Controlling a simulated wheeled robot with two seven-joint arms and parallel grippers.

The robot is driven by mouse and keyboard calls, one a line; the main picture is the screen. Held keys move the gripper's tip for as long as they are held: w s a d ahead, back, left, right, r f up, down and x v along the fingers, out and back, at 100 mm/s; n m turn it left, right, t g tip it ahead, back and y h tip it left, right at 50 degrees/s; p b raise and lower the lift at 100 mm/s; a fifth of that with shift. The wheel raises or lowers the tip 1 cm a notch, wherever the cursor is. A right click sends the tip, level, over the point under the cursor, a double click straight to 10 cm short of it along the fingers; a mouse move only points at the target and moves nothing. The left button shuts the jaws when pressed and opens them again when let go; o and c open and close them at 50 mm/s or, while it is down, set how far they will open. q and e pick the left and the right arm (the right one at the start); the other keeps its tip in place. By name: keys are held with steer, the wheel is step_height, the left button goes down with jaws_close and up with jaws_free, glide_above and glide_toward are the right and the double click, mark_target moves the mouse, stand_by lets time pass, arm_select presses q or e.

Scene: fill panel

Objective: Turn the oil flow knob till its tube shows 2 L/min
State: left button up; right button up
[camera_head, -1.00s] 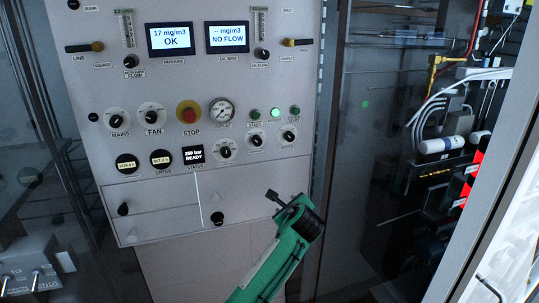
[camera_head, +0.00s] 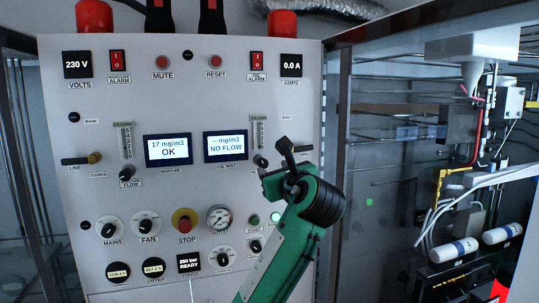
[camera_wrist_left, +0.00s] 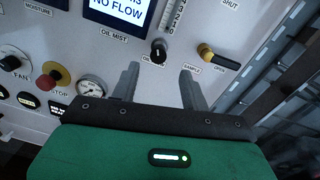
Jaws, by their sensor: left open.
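The oil flow knob (camera_head: 261,161) is a small black knob below its clear scaled tube (camera_head: 258,132) on the grey panel. In the left wrist view the knob (camera_wrist_left: 158,50) lies just beyond and between my fingertips, apart from them, and the lower end of the tube (camera_wrist_left: 172,15) shows above it. The tube's reading is too small to tell. The oil mist display (camera_head: 226,146) reads NO FLOW. My left gripper (camera_head: 285,152), on a green arm, is open and empty in front of the panel; it also shows in the left wrist view (camera_wrist_left: 160,72). My right gripper is out of view.
The brass sample valve (camera_wrist_left: 217,57) is close right of the knob. The moisture flow knob (camera_head: 128,174), red stop button (camera_head: 184,220) and outlet gauge (camera_head: 218,218) are further left. An open cabinet with pipes and white cylinders (camera_head: 453,250) is at right.

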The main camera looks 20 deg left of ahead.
mark_target(264, 162)
arm_select(q)
steer(key=p+x, duration=0.3)
steer(key=x, duration=0.4)
steer(key=shift+a, duration=0.15)
steer(key=shift+w+a+f, duration=0.1)
steer(key=shift+w+a, duration=0.05)
steer(key=shift+w, duration=0.25)
steer(key=c, duration=1)
